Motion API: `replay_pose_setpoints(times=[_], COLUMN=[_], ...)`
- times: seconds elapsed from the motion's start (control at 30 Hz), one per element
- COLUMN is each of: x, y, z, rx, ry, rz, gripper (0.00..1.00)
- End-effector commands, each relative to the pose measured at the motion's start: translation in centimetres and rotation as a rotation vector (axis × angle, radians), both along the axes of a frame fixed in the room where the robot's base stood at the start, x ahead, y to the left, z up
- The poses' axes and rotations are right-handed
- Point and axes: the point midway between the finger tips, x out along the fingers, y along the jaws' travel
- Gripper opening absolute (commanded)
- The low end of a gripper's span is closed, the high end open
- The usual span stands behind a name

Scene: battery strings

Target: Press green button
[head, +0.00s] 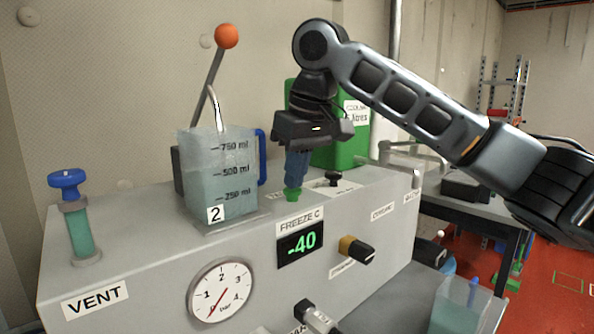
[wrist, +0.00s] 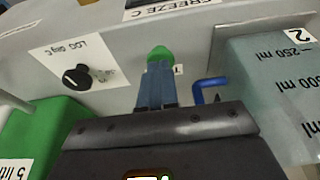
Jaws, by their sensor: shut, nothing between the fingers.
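The green button (head: 293,194) sits on top of the grey machine, just behind the "FREEZE C" display. My gripper (head: 294,185) points straight down above it, with its blue fingers shut and empty. In the head view the fingertips are right at the button's top. In the wrist view the button (wrist: 160,54) shows just beyond the closed fingertips (wrist: 158,66), which hide part of it. I cannot tell whether they touch or whether the button is pushed down.
A clear jug (head: 217,175) marked 2 stands left of my gripper, its blue handle close by. A green container (head: 340,150) stands behind. A black knob (head: 333,178) is just right of the button. A lever with an orange ball (head: 227,36) rises behind the jug.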

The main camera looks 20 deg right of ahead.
Motion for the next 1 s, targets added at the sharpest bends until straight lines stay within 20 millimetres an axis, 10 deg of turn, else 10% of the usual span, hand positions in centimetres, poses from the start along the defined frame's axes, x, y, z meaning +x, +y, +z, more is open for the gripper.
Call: replay_pose_setpoints(times=[0.6,1.0], x=[-1.4,-1.9], y=[-0.7,-0.7], z=[10.8,12.4], rx=[-0.001,0.002], ry=[-0.01,-0.008], rz=[0.0,0.002], gripper=[0.0,0.0])
